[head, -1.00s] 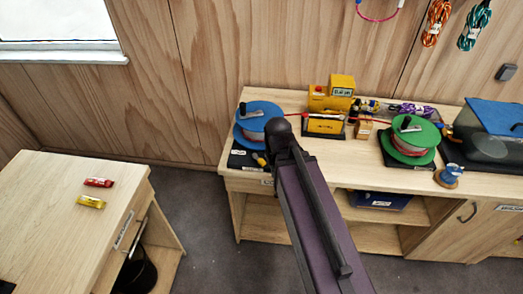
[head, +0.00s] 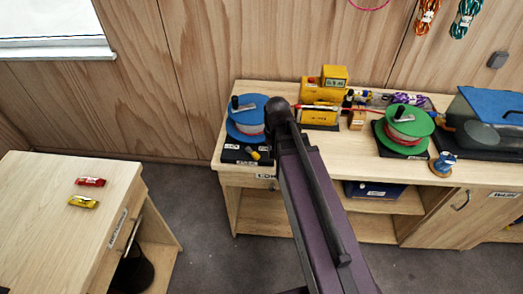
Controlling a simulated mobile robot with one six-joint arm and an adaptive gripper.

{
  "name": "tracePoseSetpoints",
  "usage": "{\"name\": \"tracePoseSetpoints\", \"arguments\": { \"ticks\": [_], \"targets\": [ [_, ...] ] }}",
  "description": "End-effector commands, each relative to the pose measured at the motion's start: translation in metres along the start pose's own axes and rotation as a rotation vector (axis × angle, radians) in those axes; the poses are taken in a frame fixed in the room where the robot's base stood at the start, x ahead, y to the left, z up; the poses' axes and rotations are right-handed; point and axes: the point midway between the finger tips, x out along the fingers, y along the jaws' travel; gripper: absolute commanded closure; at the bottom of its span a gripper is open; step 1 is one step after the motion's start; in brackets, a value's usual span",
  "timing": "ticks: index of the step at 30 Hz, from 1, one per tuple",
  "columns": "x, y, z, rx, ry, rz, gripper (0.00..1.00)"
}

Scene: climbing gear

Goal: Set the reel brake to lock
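A blue reel (head: 243,112) with a black crank knob and pale line stands on a black base (head: 231,157) at the left end of the long bench. A small yellow-tipped lever (head: 252,154), which looks like the brake, sits at the front of this base beside small white labels. The labels are too small to read, so I cannot tell the lever's setting. A green reel (head: 409,119) with its own crank stands further right. My purple and dark arm reaches up between the reels, its dark joint just right of the blue reel. My gripper is not visible.
Yellow box-shaped devices (head: 320,88), one with a display, stand between the reels. A blue-lidded clear case (head: 490,120) and a small blue spool (head: 445,164) are at the right. A separate table (head: 50,235) at left carries a red packet (head: 90,182) and a yellow packet (head: 83,202).

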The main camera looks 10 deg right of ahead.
Motion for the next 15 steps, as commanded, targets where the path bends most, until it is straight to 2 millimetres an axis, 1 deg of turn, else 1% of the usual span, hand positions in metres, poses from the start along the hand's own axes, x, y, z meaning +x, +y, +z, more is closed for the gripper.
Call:
{"name": "tracePoseSetpoints", "arguments": {
  "ticks": [1,9,12,15],
  "targets": [
    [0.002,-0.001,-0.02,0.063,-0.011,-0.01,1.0],
    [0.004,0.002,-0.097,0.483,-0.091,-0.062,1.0],
    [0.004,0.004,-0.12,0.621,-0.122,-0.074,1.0],
    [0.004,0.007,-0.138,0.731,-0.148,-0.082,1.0]
  ]
}}
